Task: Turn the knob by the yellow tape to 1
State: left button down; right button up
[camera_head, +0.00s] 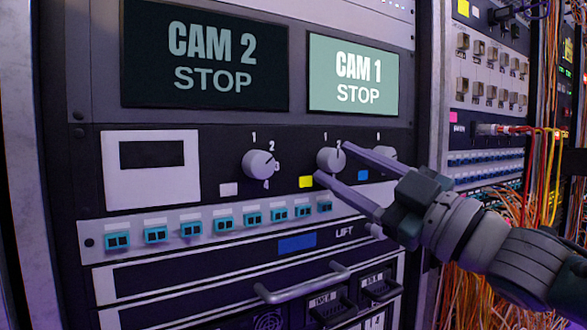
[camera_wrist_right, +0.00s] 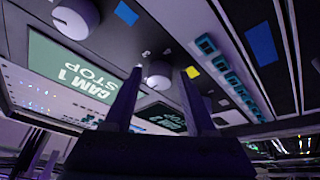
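The knob by the yellow tape (camera_head: 331,160) is a round white knob on the dark panel, with the yellow tape (camera_head: 306,181) at its lower left. The numbers 1 and 2 show above it. Its mark seems to point up and right, near the 2, but is small. My right gripper (camera_head: 332,163) is open, its fingers reaching in from the right around the knob. In the right wrist view the knob (camera_wrist_right: 158,75) shows between the two fingertips, with gaps on both sides. The yellow tape (camera_wrist_right: 192,72) shows by one fingertip. My left gripper is out of view.
A second knob (camera_head: 260,164) with a white tape (camera_head: 228,189) sits to the left. A third knob (camera_head: 384,155) near a blue tape (camera_head: 363,175) is partly hidden by my finger. Teal connectors (camera_head: 222,221) run below; a metal handle (camera_head: 302,284) sticks out lower down. Cables hang at right.

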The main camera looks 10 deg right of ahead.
jog(key=shift+o, duration=0.8)
jog(key=v, duration=1)
jog(key=shift+b, duration=0.3)
